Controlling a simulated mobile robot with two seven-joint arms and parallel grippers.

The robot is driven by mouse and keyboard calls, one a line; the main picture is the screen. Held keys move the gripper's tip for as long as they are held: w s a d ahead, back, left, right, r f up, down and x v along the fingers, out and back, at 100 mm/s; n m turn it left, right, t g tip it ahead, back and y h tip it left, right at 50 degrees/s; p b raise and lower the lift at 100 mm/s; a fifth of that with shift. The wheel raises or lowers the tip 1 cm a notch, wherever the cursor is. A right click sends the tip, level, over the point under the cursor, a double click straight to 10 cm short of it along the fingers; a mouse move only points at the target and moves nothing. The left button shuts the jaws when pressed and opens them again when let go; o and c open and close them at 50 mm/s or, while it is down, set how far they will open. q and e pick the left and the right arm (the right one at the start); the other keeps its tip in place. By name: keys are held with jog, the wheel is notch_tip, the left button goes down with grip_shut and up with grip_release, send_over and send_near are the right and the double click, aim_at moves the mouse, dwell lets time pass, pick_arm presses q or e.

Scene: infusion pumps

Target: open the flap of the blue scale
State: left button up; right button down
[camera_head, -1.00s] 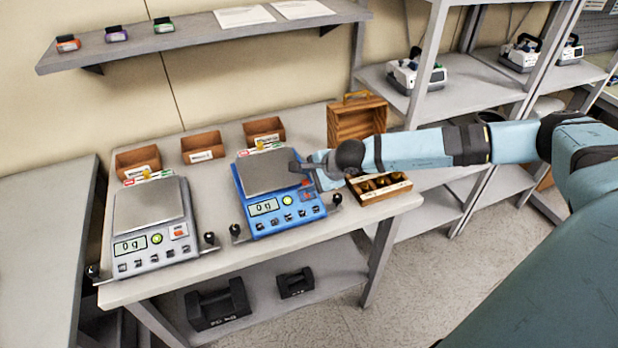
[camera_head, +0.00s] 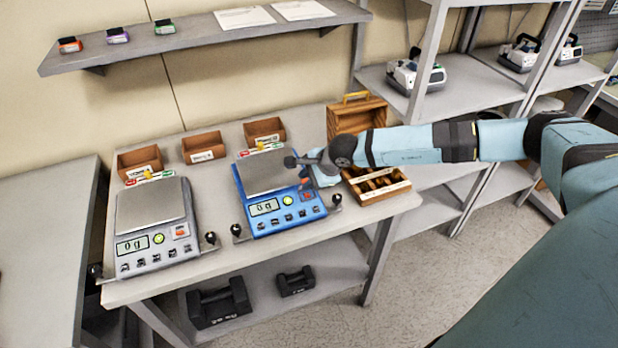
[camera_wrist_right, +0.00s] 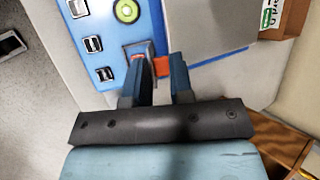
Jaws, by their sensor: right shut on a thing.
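The blue scale (camera_head: 266,206) stands on the table, with a grey weighing plate (camera_head: 266,172) and a display reading 0 g. Its flap (camera_wrist_right: 138,50) is at the front right, beside the green button, and is partly hidden by my gripper in the head view. In the right wrist view an orange-red tab (camera_wrist_right: 161,67) lies between the fingers of my right gripper (camera_wrist_right: 160,72). My right gripper (camera_head: 302,172) is shut on this tab, low over the scale's right side. How far the flap is tilted is hard to tell. My left gripper is not in view.
A grey scale (camera_head: 153,231) stands to the left. Small brown bins (camera_head: 203,147) line the back. A wooden compartment box (camera_head: 385,192) sits close to the right of the blue scale, under my right arm. Small black knobs flank both scales.

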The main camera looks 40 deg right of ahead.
jog(key=shift+w+d+r+g, duration=0.1)
jog(key=shift+w+g, duration=0.4)
jog(key=shift+g, duration=0.3)
jog(key=shift+w+d+m+g+y+b, duration=0.1)
jog(key=shift+w+m+g+y+b, duration=0.2)
jog(key=shift+g+b, duration=0.35)
jog(key=shift+w+r+g, duration=0.1)
jog(key=shift+g, duration=0.25)
jog(key=c, duration=1.1)
grip_release()
jog(key=shift+o, duration=0.2)
